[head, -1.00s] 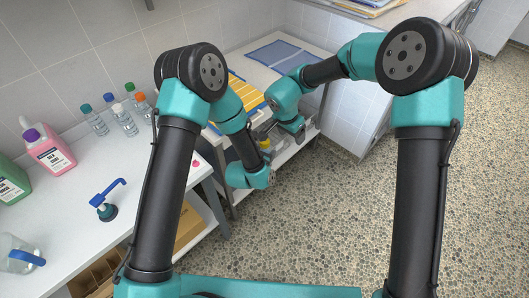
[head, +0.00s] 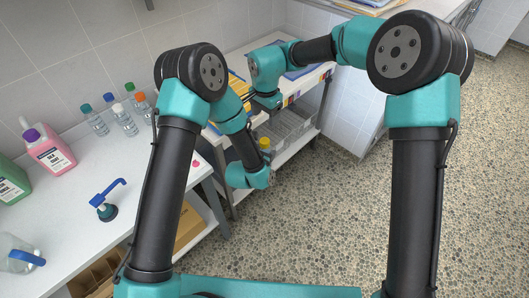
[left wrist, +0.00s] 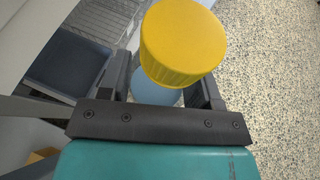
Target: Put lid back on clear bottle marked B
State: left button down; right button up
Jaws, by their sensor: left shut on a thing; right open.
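My left gripper (head: 265,158) is low in the head view, beside the shelf unit. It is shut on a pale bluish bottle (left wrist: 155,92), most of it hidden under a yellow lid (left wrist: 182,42). The lid also shows in the head view (head: 264,142). It lies over the bottle's top; I cannot tell whether it is fully seated. No letter B is readable. My right gripper (head: 252,103) is open, above and apart from the lid, by the shelf unit's upper edge; its fingers are partly hidden.
Several small bottles with coloured caps (head: 122,118) stand at the back of the white table (head: 140,165). A wire basket (head: 292,128) is on the shelf unit.

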aim_at(266, 140)
notch_tip(266, 140, down, 12)
jog(key=shift+r, duration=0.15)
dwell(0.4)
jog(key=shift+c, duration=0.3)
jog(key=c, duration=1.1)
jog(key=shift+s+m, duration=0.1)
jog(key=shift+m, duration=1.6)
jog(key=o, duration=1)
jog(key=shift+o, duration=0.2)
jog(key=shift+r, duration=0.1)
